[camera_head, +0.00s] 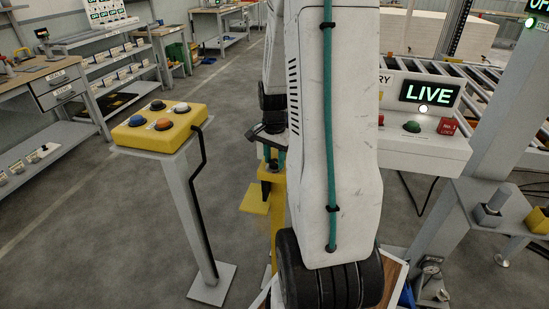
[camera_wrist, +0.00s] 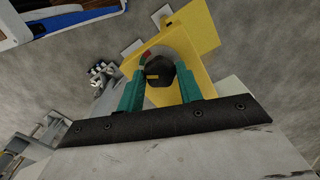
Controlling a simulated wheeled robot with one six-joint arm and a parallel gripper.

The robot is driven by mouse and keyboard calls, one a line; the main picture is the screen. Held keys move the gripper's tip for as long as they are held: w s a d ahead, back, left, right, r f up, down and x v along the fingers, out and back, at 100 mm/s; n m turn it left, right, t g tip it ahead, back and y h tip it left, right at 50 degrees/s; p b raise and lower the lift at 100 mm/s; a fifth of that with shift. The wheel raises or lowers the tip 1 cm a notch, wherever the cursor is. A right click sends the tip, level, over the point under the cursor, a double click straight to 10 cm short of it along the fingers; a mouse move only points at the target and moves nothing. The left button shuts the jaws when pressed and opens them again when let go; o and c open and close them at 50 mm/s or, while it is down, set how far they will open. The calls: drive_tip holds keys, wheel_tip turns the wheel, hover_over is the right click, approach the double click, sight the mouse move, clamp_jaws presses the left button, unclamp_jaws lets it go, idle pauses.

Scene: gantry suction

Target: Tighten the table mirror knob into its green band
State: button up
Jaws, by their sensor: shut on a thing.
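The knob (camera_wrist: 160,71) is black, with a small orange mark on its near side. In the wrist view it sits against a pale round face on a yellow bracket (camera_wrist: 200,32). A red patch (camera_wrist: 146,54) shows at the face's upper left; I cannot make out a green band. My gripper (camera_wrist: 163,76) is shut on the knob, one teal finger on each side. In the head view my gripper (camera_head: 272,160) is at the top of the yellow stand (camera_head: 277,205), and the knob is not clearly visible there.
A yellow button box (camera_head: 160,128) on a grey post stands to the left. A white panel with a lit LIVE sign (camera_head: 428,93) and a roller conveyor are to the right. Workbenches line the far left. Grey floor (camera_head: 110,220) is open at the left.

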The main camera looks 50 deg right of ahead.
sight(274, 161)
drive_tip(key=shift+m, duration=1)
drive_tip(key=o, duration=1)
drive_tip(key=shift+r, duration=0.1)
wheel_tip(274, 161, up, 8)
drive_tip(key=shift+f, duration=0.15)
